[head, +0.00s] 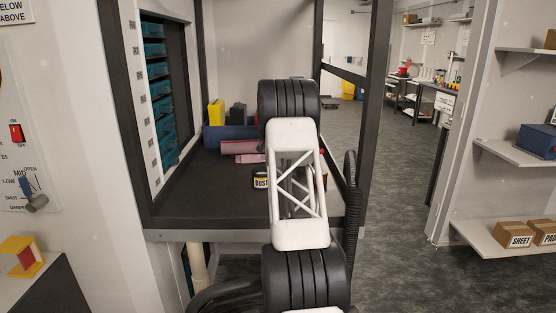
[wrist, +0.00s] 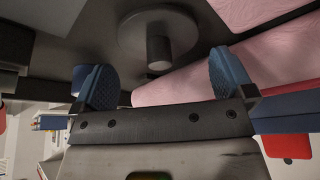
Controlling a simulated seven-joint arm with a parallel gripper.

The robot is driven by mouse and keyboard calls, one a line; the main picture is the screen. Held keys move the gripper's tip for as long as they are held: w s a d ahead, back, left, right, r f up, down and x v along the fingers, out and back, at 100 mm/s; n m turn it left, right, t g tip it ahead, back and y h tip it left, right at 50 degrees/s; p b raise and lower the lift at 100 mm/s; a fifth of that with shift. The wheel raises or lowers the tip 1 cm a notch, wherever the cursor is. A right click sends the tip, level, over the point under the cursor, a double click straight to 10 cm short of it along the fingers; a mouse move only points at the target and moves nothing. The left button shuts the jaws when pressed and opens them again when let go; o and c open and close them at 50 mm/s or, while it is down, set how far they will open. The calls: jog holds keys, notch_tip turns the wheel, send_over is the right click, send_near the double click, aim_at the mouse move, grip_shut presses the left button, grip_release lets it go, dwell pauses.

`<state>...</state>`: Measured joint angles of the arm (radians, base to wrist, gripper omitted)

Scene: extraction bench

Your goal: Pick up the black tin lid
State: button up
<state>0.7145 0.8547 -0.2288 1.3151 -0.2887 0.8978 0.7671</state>
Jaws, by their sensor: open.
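The black tin lid (wrist: 185,30) shows in the wrist view as a dark round disc with a short cylindrical knob (wrist: 158,52) at its middle. It is at the top centre, beyond my fingertips. My gripper (wrist: 157,68) is open, its two blue ridged fingers apart, with the knob seen between them. I see no contact with the lid. In the head view my arm hides my gripper, and I cannot make out the lid there. A small tin with a label reading "DUST" (head: 261,181) stands on the dark bench, partly hidden by my arm.
A pink roll (wrist: 185,85) lies close beside the lid, reaching behind the right finger. In the head view a pink roll (head: 240,147), a blue block (head: 228,132) and a yellow item (head: 216,112) stand at the bench's back. The bench's front left (head: 195,215) is clear.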

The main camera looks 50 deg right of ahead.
jog(key=shift+x, duration=1.55)
jog(key=c, duration=0.6)
jog(key=shift+r, duration=0.1)
jog(key=shift+s+r, duration=0.1)
jog(key=shift+r, duration=1.6)
jog(key=shift+s+a+r, duration=0.2)
jog(key=shift+s+a, duration=1.6)
jog(key=shift+s, duration=0.15)
jog(key=shift+s+a+r, duration=0.25)
jog(key=shift+s+a, duration=1.55)
jog(key=shift+s, duration=0.15)
jog(key=shift+s+a+r, duration=0.2)
jog(key=shift+s+a, duration=1.6)
jog(key=shift+s, duration=0.15)
